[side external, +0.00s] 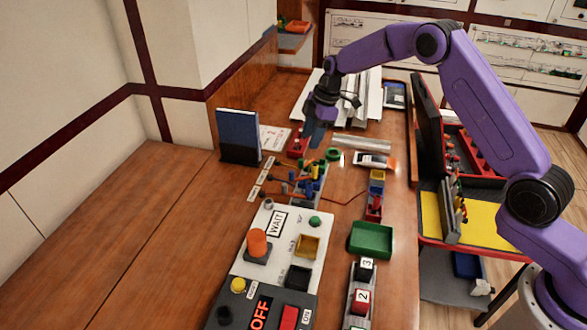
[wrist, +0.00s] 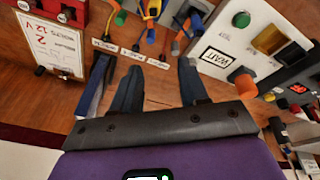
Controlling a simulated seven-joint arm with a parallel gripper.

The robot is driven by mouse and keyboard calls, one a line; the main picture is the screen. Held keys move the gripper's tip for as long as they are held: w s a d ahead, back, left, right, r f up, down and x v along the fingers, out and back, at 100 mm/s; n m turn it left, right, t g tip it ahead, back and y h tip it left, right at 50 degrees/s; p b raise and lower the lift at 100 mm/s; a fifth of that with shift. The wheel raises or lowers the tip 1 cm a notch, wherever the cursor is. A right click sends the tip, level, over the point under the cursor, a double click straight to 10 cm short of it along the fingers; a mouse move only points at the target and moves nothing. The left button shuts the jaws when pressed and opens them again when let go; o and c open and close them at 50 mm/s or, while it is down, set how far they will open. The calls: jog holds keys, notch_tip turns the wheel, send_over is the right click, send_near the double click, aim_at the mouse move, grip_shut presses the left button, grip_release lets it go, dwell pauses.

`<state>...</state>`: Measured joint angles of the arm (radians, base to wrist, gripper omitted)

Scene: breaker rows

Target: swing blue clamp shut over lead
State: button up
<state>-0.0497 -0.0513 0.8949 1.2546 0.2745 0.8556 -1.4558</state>
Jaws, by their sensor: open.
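A small terminal block (side external: 309,187) with blue, yellow and green parts and orange leads stands mid-bench in the side view. Blue parts (side external: 316,170) show on it, but I cannot tell which is the clamp or how far it is swung. In the wrist view the block is cut off by the top edge, with a blue part (wrist: 196,14) beside orange leads (wrist: 177,40). My gripper (side external: 315,138) is above the bench beyond the block. In the wrist view my gripper (wrist: 158,88) has its fingers apart, with bare wood between them and nothing held.
A blue upright panel (side external: 238,137) stands left of the block; labels (wrist: 130,51) lie between. A white WAIT panel (side external: 280,235) with an orange knob (side external: 258,243) stands nearer the camera. A green tray (side external: 371,240) is at right. The left bench is clear.

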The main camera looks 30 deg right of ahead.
aim_at(292, 172)
jog(key=w+a+f+m, duration=0.1)
jog(key=f, duration=0.3)
jog(key=w+a+f+m, duration=0.1)
jog(key=f+m, duration=0.1)
jog(key=f, duration=0.3)
jog(key=w+a+f+m+y, duration=0.1)
jog(key=w+f, duration=0.1)
jog(key=f, duration=0.2)
jog(key=shift+a+f+m+t, duration=0.2)
jog(key=shift+f+m+t, duration=0.1)
jog(key=shift+f+t, duration=0.1)
grip_shut()
